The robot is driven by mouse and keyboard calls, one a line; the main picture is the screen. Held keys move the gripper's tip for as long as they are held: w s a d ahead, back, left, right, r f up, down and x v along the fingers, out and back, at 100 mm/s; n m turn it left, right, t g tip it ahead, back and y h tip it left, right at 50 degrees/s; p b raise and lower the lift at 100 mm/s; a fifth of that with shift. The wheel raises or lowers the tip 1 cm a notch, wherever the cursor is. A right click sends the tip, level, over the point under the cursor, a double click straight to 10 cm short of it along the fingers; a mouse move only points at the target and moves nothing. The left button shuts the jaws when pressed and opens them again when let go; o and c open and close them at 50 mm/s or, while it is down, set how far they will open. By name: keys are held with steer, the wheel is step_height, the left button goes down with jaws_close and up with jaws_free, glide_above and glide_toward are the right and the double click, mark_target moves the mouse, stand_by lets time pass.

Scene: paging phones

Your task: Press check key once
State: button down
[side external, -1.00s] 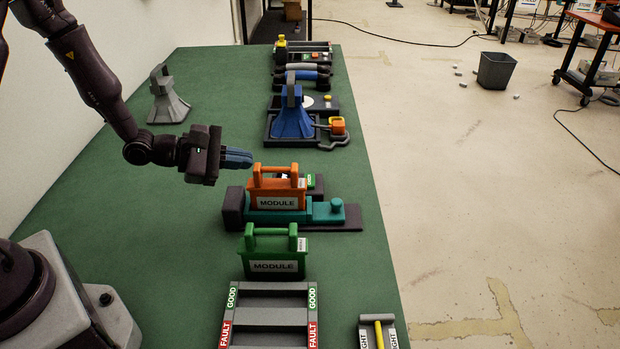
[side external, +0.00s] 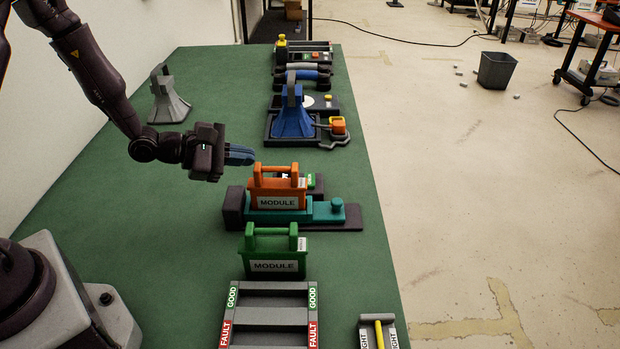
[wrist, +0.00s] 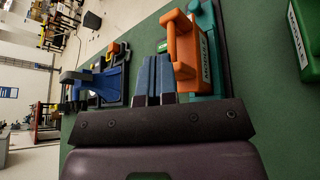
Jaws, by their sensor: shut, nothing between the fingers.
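My gripper (side external: 252,156) is shut and empty, its blue fingers level above the green table, just behind and left of the orange module's handle. The wrist view shows the fingers (wrist: 155,75) side by side, left of the orange module (wrist: 187,50). The orange module (side external: 278,190) sits upright in a teal holder (side external: 262,216) on a dark base. A small green part with white lettering (side external: 311,181) shows behind the module's right side, and a green part also shows in the wrist view (wrist: 162,47). The lettering is too small to read, so I cannot tell whether it is the check key.
A green module (side external: 273,262) stands in front, near a rack (side external: 268,315) marked GOOD and FAULT. A blue cone-shaped unit (side external: 292,122) stands behind on a dark tray, a grey one (side external: 168,105) at the left. The green table (side external: 120,225) is clear on the left.

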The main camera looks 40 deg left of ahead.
steer(key=w+a+f+n+g+y, duration=0.1)
steer(key=w+a+f+n+y, duration=0.2)
steer(key=w+a+n+y, duration=0.3)
step_height(320, 180, up, 3)
steer(key=n+g+h, duration=0.4)
steer(key=n+h, duration=0.1)
steer(key=n, duration=0.4)
glide_above(310, 181)
steer(key=a, duration=0.1)
steer(key=shift+w, duration=0.3)
steer(key=shift+a+f, duration=0.1)
steer(key=shift+f, duration=0.1)
steer(key=shift+t, duration=0.3)
steer(key=shift+f, duration=4.3)
steer(key=shift+f, duration=0.4)
